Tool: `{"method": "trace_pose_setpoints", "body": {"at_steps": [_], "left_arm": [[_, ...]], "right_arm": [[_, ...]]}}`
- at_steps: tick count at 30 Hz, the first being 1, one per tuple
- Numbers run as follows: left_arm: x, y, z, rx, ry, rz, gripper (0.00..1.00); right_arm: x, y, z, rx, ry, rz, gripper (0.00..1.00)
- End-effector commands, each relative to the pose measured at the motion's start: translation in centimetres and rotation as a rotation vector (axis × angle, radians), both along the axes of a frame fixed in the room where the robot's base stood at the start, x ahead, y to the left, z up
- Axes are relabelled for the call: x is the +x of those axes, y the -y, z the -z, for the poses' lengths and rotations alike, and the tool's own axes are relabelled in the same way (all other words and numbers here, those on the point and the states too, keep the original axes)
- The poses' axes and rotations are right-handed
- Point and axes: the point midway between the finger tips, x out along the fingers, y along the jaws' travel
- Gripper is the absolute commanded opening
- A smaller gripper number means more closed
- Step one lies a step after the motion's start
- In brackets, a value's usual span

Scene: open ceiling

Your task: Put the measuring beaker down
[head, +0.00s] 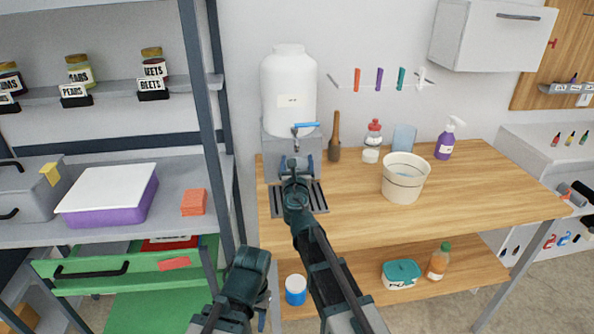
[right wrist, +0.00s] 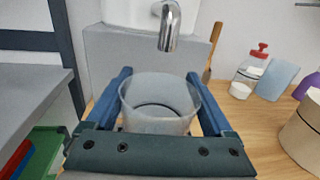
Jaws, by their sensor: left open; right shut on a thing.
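The measuring beaker (right wrist: 160,105) is a clear, greyish cup, upright between the two blue fingers of my right gripper (right wrist: 159,76) in the right wrist view. It looks empty and sits just in front of and below the metal tap (right wrist: 169,26). In the head view my right gripper (head: 297,167) is under the dispenser's tap, above the back of the slatted drip tray (head: 318,197); the beaker is mostly hidden there by my wrist. My left gripper (head: 262,312) is low at the bottom of the head view, open and apart from the beaker, mostly hidden by its wrist.
The white dispenser tank (head: 289,95) stands behind the tap. A beige bucket (head: 404,180), a wooden tool (head: 335,137), a red-capped bottle (head: 373,135) and a purple spray bottle (head: 446,140) stand on the wooden bench (head: 480,200). The bench's front middle is clear. A shelf rack (head: 205,120) borders it on the left.

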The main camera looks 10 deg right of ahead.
Motion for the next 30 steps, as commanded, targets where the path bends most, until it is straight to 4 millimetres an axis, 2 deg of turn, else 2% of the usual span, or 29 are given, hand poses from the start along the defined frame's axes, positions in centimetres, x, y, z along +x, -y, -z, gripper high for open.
{"method": "trace_pose_setpoints", "body": {"at_steps": [5,13,26,27,29,30], "left_arm": [[0.0,0.0,0.2,0.000,0.000,0.000,0.50],[0.0,0.0,3.8,0.000,0.000,0.000,0.50],[0.0,0.0,4.0,0.000,0.000,0.000,0.50],[0.0,0.0,4.0,0.000,0.000,0.000,0.50],[0.0,0.0,3.9,0.000,0.000,0.000,0.50],[0.0,0.0,3.9,0.000,0.000,0.000,0.50]], "right_arm": [[1.3,0.1,0.2,0.000,0.000,0.000,0.34],[1.3,0.1,3.8,0.000,0.000,0.000,0.34],[1.3,0.1,4.0,0.000,0.000,0.000,0.34],[1.3,0.1,4.0,0.000,0.000,0.000,0.88],[1.3,0.1,3.9,0.000,0.000,0.000,0.99],[1.3,0.1,3.9,0.000,0.000,0.000,1.00]]}}
